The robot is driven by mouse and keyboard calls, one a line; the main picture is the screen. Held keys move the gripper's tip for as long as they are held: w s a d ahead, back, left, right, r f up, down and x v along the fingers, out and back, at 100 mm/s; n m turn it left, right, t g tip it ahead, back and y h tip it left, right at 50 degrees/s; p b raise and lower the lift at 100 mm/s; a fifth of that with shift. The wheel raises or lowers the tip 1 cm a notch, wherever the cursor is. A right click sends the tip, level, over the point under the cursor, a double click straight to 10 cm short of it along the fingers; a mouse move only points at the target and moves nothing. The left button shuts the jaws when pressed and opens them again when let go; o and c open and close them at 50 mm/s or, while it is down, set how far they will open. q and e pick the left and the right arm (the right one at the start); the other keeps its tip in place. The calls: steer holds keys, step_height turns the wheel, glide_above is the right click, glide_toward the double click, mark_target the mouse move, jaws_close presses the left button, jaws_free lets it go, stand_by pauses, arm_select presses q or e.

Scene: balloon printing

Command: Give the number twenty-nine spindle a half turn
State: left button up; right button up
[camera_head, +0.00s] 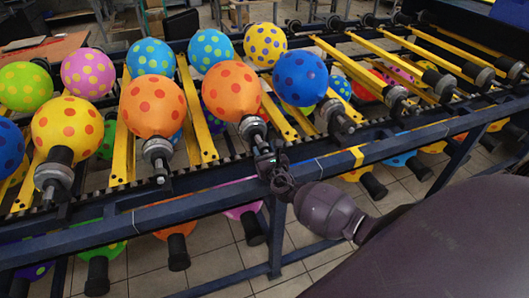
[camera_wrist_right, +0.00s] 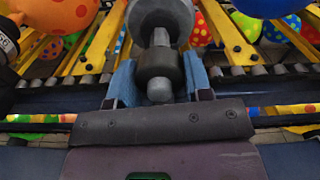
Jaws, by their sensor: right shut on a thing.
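My right gripper (camera_head: 268,166) is at the front rail of the balloon rack, at the lower end of a spindle (camera_head: 254,132). An orange balloon with red dots (camera_head: 231,90) sits on the upper end of that spindle. In the right wrist view the blue fingers of my right gripper (camera_wrist_right: 159,84) stand on both sides of the spindle's dark collar and grey tip (camera_wrist_right: 160,66), shut on it. The spindle's wide grey part runs out of the top of that view. I cannot read a number on this spindle. My left gripper is not in view.
Neighbouring spindles hold another orange balloon (camera_head: 152,105) on the left and a blue one (camera_head: 300,78) on the right. Yellow bars (camera_head: 197,110) run between them. A dark blue rail (camera_head: 180,212) crosses in front. More balloons hang below the rack.

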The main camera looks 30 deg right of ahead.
steer(key=m+b, duration=0.2)
steer(key=m, duration=0.1)
steer(key=shift+f, duration=0.2)
steer(key=shift+m+b, duration=0.75)
steer(key=shift+m, duration=0.25)
steer(key=m+b, duration=0.1)
steer(key=m, duration=0.2)
steer(key=shift+a+m+b, duration=0.1)
steer(key=shift+m+b, duration=0.2)
steer(key=shift+b, duration=0.05)
steer(key=m+b, duration=0.1)
steer(key=m, duration=0.1)
steer(key=shift+m, duration=0.4)
steer(key=m, duration=0.3)
steer(key=shift+r+b, duration=0.1)
steer(key=shift+b, duration=0.3)
steer(key=shift+m, duration=1.1)
steer(key=shift+r, duration=0.1)
steer(key=o, duration=0.9)
